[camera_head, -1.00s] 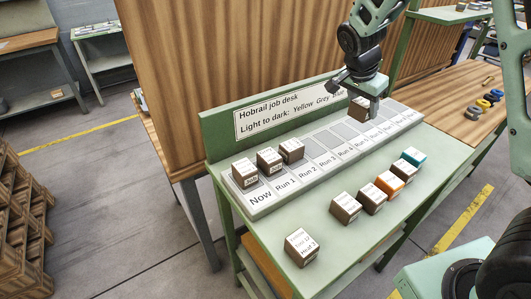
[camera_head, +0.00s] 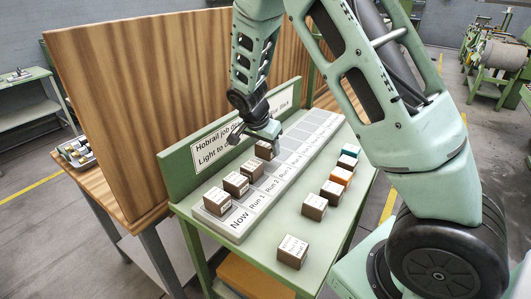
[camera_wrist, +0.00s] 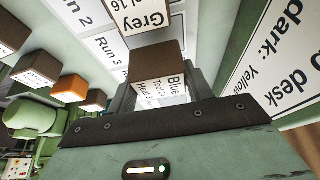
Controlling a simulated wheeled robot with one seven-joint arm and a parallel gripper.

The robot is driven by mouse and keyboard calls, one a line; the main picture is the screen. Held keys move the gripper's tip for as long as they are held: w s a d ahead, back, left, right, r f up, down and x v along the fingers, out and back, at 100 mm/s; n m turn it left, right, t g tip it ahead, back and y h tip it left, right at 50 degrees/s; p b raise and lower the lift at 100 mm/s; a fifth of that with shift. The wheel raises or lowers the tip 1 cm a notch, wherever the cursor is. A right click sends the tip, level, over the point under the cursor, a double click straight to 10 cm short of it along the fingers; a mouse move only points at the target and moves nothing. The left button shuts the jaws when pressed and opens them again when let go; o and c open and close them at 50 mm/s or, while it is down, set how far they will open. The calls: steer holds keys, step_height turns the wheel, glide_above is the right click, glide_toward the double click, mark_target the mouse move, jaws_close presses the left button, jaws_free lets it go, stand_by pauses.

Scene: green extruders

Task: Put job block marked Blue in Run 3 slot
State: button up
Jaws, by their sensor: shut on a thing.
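My gripper (camera_head: 264,139) is shut on a brown block with a white label, the Blue block (camera_head: 265,151). In the wrist view its label on the Blue block (camera_wrist: 160,88) reads "Blue", between the fingers. The block is at the Run 3 place of the pale slot board (camera_head: 238,230); the Run 3 label (camera_wrist: 108,48) shows beside it in the wrist view. I cannot tell whether its base touches the slot. A block labelled Grey (camera_wrist: 145,14) sits in the adjoining Run 2 slot. Blocks also stand at Now (camera_head: 217,202) and Run 1 (camera_head: 236,185).
Several loose blocks stand on the green desk in front of the board, including an orange one (camera_head: 341,177), a teal one (camera_head: 350,150) and a brown one near the front (camera_head: 292,251). A sign panel (camera_head: 205,153) rises behind the board. Slots beyond Run 3 look empty.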

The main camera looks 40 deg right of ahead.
mark_target(266, 154)
steer(key=shift+f, duration=1.5)
steer(key=shift+f, duration=0.2)
steer(key=o, duration=1)
steer(key=shift+r, duration=0.1)
